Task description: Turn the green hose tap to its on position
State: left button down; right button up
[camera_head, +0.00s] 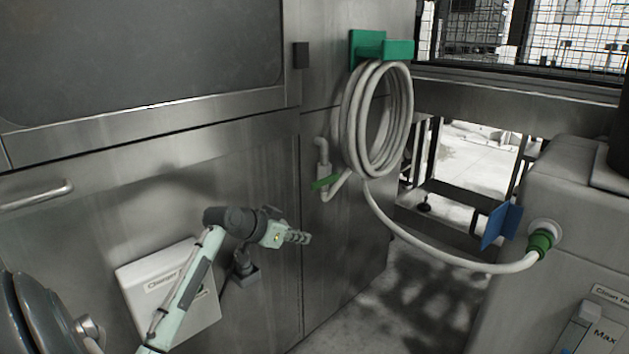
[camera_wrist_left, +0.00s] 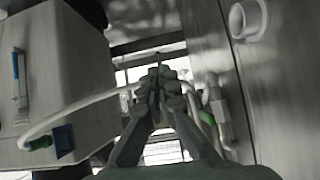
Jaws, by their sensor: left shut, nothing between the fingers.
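The green hose tap (camera_head: 325,183) sits on a grey pipe on the steel panel, below the coiled hose. Its green lever lies nearly level, slightly tilted, across the upright pipe. In the left wrist view the green tap lever (camera_wrist_left: 207,118) shows just right of the fingers, partly hidden by them. My left gripper (camera_head: 306,238) is shut and empty, below and slightly left of the tap in the head view, apart from it in that picture. Its closed fingers also show in the left wrist view (camera_wrist_left: 159,82). My right gripper is not in view.
A white coiled hose (camera_head: 376,120) hangs on a green bracket (camera_head: 383,48). It sags to a green coupling (camera_head: 541,242) on a grey tank (camera_head: 580,200), near a blue plate (camera_head: 501,226). A white box (camera_head: 150,290) is behind my left arm. Floor shows between panel and tank.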

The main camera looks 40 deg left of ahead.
pick_arm(q)
jog(key=w+a+r+t, duration=0.1)
jog(key=a+r+t, duration=0.15)
jog(key=r, duration=0.55)
jog(key=w+a+r+t, duration=0.15)
jog(key=a+r, duration=0.25)
jog(key=r, duration=0.5)
send_over(312, 183)
notch_tip(312, 183, down, 3)
jog(key=shift+w+d+r+h+p, duration=0.1)
jog(key=shift+h+p, duration=0.25)
jog(key=shift+h, duration=0.05)
notch_tip(312, 183, down, 3)
jog(key=shift+r, duration=0.1)
jog(key=shift+f, duration=0.65)
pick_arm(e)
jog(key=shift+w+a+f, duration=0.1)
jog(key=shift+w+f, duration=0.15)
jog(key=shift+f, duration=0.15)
pick_arm(q)
jog(key=shift+f, duration=0.1)
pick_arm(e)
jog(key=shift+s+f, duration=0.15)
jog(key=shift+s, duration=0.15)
